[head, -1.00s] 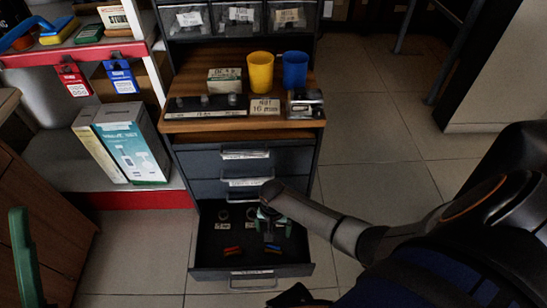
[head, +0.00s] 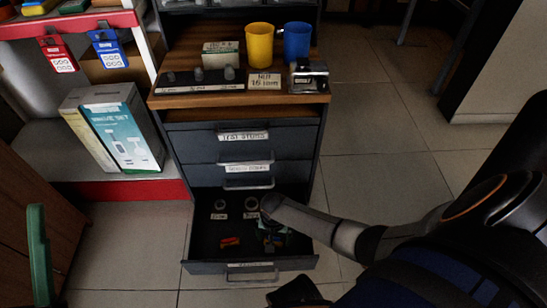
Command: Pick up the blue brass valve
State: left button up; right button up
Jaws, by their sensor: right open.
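The open bottom drawer (head: 205,267) of the grey cabinet holds small fittings. The blue valve (head: 272,243) is a small blue shape with some orange on the right side of the drawer floor, mostly hidden under my right gripper. My right gripper (head: 271,230) points down into the drawer, open, directly over the blue valve. Whether its fingers touch the valve or stand around it cannot be told. A small red and orange valve (head: 229,242) lies to the left, clear of the gripper.
Two ring-shaped fittings with labels, one a ring (head: 220,205), lie at the back of the drawer. Shut drawers (head: 222,177) stand above it. The countertop holds a yellow cup (head: 259,44) and a blue cup (head: 297,40). Floor is clear to the right.

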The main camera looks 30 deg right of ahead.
jog(key=shift+r, duration=0.1)
jog(key=c, duration=1.4)
